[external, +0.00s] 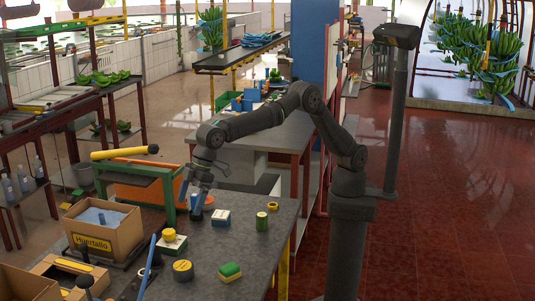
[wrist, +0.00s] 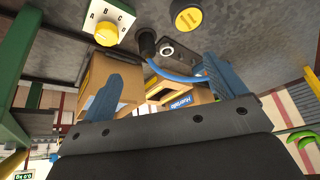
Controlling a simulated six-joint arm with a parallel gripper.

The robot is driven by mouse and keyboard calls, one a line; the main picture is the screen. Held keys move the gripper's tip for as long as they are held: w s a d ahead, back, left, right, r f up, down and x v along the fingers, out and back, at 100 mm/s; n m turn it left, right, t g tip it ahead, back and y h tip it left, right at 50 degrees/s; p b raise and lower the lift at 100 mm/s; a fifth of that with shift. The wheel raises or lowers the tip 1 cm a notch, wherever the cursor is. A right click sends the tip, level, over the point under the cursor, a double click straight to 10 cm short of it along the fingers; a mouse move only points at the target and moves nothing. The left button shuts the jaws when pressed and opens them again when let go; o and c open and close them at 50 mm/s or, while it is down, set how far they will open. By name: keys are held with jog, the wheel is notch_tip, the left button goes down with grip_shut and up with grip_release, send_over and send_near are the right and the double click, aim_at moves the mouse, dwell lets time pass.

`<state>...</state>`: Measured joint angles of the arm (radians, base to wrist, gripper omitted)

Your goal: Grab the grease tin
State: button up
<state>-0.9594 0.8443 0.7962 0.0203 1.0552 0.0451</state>
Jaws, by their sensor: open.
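The round tin with a yellow lid, which looks like the grease tin (external: 183,269), sits on the grey table near its front left part. In the wrist view a round tin with a yellow lid (wrist: 187,15) shows at the top edge, partly cut off. My gripper (external: 197,207) is low over the table's left side, behind the tin and apart from it. In the wrist view my gripper (wrist: 164,68) has its two blue fingers spread wide with nothing held between them.
A switch box with a yellow knob (external: 169,239) stands just behind the tin. A cardboard box (external: 103,232) is left. The table's middle is clear.

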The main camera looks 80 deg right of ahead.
jog(key=n, duration=0.1)
send_near(185, 264)
jog(key=shift+h, duration=0.4)
jog(key=x, duration=0.4)
jog(key=shift+s+a+f, duration=0.15)
jog(key=shift+a+f, duration=0.05)
jog(key=shift+f, duration=0.05)
jog(key=shift+x, duration=3.25)
jog(key=shift+a+r, duration=0.15)
jog(key=shift+a, duration=0.05)
jog(key=c, duration=1.1)
jog(key=shift+r, duration=0.1)
jog(key=shift+c, duration=0.2)
